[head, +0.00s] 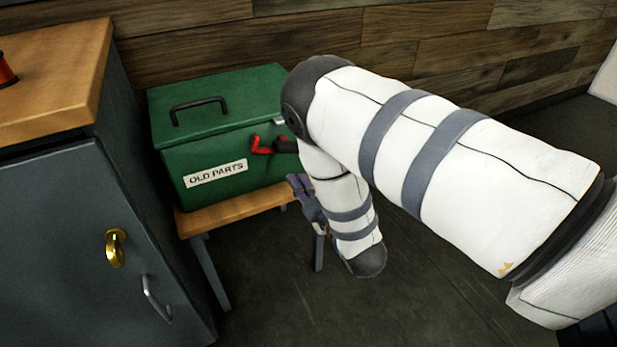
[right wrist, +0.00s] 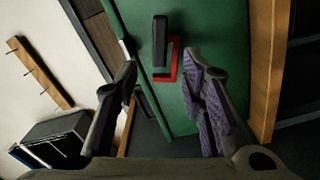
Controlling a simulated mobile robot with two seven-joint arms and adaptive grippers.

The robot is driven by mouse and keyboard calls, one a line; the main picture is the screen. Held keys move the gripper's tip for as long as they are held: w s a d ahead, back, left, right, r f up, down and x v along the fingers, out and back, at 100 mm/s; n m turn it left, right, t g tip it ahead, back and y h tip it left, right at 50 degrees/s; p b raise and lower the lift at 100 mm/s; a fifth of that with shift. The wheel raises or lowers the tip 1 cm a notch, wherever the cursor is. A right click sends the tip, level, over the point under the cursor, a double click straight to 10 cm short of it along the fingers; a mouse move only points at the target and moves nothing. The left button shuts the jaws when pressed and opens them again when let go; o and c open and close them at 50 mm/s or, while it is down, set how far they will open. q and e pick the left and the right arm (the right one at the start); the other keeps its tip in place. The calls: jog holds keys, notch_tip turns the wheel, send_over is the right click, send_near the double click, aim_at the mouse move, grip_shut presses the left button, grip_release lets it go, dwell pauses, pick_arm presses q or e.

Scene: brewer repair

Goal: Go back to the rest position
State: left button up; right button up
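My right gripper (head: 306,196) is low in front of the right end of the green box (head: 215,110) labelled OLD PARTS. In the right wrist view its two fingers (right wrist: 160,68) are spread apart with nothing between them. A red latch handle with a black grip (head: 264,147) is on the box; in the right wrist view the latch (right wrist: 162,52) shows ahead of the fingers, apart from them. The box lid looks closed in the head view. My right forearm covers the box's right edge. My left gripper is not in view.
The box stands on a small wooden bench (head: 236,208) with grey legs. A plank wall is behind. The floor (head: 320,310) in front is clear.

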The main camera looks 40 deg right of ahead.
jog(key=v, duration=0.3)
jog(key=shift+s, duration=0.25)
